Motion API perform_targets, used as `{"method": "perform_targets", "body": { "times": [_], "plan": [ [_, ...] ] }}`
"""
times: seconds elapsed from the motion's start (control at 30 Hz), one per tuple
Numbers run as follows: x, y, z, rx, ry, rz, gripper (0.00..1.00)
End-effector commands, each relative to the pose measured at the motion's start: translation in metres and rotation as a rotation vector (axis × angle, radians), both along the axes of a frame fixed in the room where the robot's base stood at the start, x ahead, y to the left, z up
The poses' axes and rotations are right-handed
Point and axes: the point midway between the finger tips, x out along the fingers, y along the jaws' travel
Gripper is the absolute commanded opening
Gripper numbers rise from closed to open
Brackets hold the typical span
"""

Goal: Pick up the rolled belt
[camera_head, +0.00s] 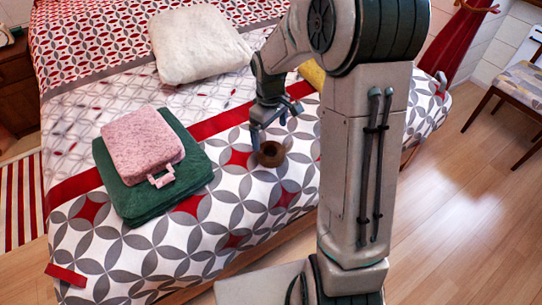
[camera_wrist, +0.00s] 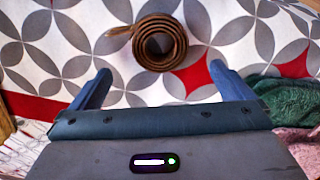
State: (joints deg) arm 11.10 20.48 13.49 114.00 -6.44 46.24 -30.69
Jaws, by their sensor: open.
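The rolled belt (camera_head: 271,154) is a brown coil lying on the patterned bedspread, near the bed's front edge. In the wrist view the belt (camera_wrist: 159,42) shows as a spiral with a loose end pointing left. It lies ahead of my gripper, between the lines of the two fingers and beyond their tips. My gripper (camera_head: 270,129) is just above and beside the belt in the head view. In the wrist view my gripper (camera_wrist: 160,72) has its two blue fingers wide apart with nothing between them. I cannot tell the exact height above the bed.
A green folded cloth (camera_head: 195,190) with a pink item (camera_head: 142,142) on top lies left of the belt. A white cushion (camera_head: 197,44) lies farther back. A yellow item (camera_head: 312,74) is partly hidden behind my arm. A chair (camera_head: 518,88) stands at right; bedspread around the belt is clear.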

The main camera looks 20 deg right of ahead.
Motion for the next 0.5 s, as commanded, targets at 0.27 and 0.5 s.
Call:
{"method": "perform_targets", "body": {
  "times": [0.27, 0.5],
  "plan": [
    [-0.001, 0.0, -0.037, -0.001, 0.001, 0.0, 1.0],
    [-0.002, -0.001, -0.056, 0.0, 0.002, -0.001, 1.0]
  ]
}}
